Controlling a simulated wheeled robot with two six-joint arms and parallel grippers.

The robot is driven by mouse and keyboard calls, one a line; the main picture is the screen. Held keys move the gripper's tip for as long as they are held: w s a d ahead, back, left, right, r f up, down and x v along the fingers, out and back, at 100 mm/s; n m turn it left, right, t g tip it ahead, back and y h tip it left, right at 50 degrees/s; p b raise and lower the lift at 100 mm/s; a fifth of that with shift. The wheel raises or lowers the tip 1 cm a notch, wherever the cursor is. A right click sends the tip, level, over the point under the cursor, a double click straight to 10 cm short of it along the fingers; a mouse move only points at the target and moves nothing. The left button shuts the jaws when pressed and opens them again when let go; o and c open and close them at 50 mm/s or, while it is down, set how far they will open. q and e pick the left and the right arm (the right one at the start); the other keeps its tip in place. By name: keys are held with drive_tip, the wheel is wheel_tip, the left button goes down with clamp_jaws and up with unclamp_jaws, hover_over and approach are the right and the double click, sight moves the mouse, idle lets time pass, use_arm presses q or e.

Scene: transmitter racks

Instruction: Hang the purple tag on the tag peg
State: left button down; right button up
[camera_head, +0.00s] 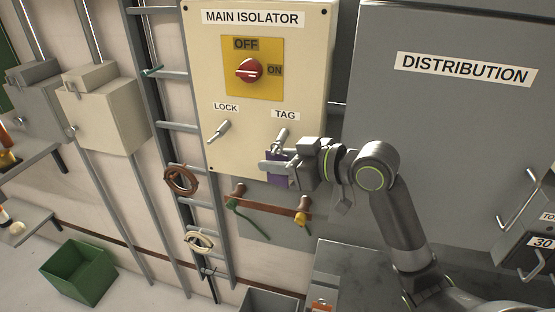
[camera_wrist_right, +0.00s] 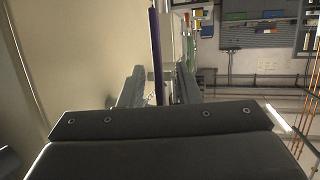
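The purple tag (camera_head: 278,180) is at the fingers of my right gripper (camera_head: 272,166), partly hidden by them in the head view. In the right wrist view the tag (camera_wrist_right: 156,60) shows edge-on as a thin upright strip between the two fingers (camera_wrist_right: 157,88). The tag peg (camera_head: 281,137) is the metal peg under the TAG label on the cream isolator panel. The gripper and tag are just below the peg, near the panel's lower edge. I cannot tell whether the tag touches the peg. My left gripper is not in view.
The red isolator switch (camera_head: 249,70) and the lock peg (camera_head: 218,131) are on the same panel. A brown rail (camera_head: 268,207) with hooks is below. The grey distribution cabinet (camera_head: 450,130) stands at right. A green bin (camera_head: 79,272) is on the floor at lower left.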

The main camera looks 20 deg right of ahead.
idle(0.3)
drive_tip(key=p+v, duration=1)
drive_tip(key=v, duration=0.7)
drive_tip(key=shift+p, duration=0.35)
drive_tip(key=shift+s+d, duration=0.1)
drive_tip(key=shift+s, duration=0.1)
